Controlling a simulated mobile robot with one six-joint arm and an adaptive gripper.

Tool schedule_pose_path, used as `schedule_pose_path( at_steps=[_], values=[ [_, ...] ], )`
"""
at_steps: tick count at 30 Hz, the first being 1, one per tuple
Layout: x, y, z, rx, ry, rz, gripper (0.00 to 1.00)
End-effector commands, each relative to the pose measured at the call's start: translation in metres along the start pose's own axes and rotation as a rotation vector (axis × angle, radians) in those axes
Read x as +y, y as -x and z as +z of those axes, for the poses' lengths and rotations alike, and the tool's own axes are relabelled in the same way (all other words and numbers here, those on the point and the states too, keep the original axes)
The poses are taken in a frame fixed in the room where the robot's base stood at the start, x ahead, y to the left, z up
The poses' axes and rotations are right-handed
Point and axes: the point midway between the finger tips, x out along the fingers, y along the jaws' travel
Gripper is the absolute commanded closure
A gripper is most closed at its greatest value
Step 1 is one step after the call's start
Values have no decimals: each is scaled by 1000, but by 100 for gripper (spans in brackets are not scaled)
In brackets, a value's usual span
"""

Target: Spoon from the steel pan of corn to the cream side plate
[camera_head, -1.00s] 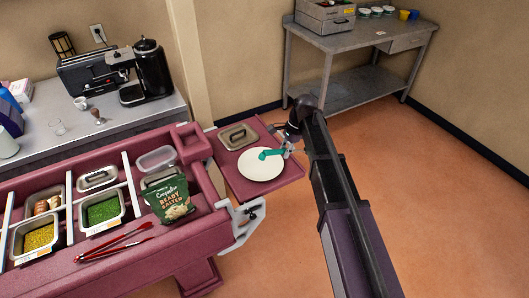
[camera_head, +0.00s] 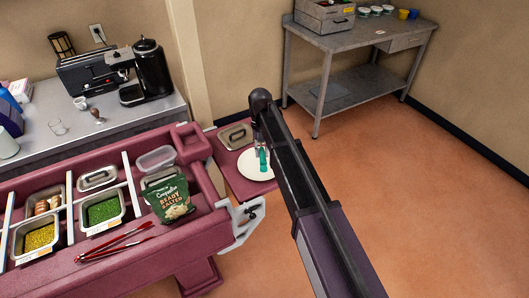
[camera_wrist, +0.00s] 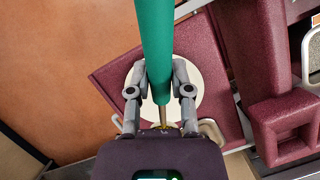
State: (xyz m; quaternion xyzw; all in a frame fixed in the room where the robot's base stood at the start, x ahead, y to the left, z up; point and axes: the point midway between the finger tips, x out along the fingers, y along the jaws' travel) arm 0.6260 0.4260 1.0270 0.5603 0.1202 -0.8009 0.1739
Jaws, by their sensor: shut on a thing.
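My gripper (camera_head: 261,147) is shut on a green-handled spoon (camera_head: 263,160) above the cream side plate (camera_head: 247,170). In the wrist view the green handle (camera_wrist: 156,50) runs up the picture between the fingers of my gripper (camera_wrist: 160,92), and a thin brass-coloured part shows below it. The spoon's bowl and any load in it are hidden. The plate (camera_wrist: 198,85) also shows behind the fingers in the wrist view. No corn can be made out on its visible part. The steel pan of corn (camera_head: 40,237) sits in the maroon counter at the lower left.
The plate lies on a maroon side shelf (camera_head: 236,181) beside a lidded steel pan (camera_head: 235,135). A green snack bag (camera_head: 170,200), a pan of green food (camera_head: 103,211) and red tongs (camera_head: 115,244) are on the counter. Open floor lies to the right.

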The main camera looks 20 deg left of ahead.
Motion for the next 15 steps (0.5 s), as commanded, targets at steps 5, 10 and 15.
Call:
schedule_pose_path(
  at_steps=[5, 10, 15],
  values=[
    [0, 0, 0, 0, 3, 1, 100],
    [-1, 0, 0, 0, 3, 1, 100],
    [-1, -3, -1, 0, 2, 1, 100]
  ],
)
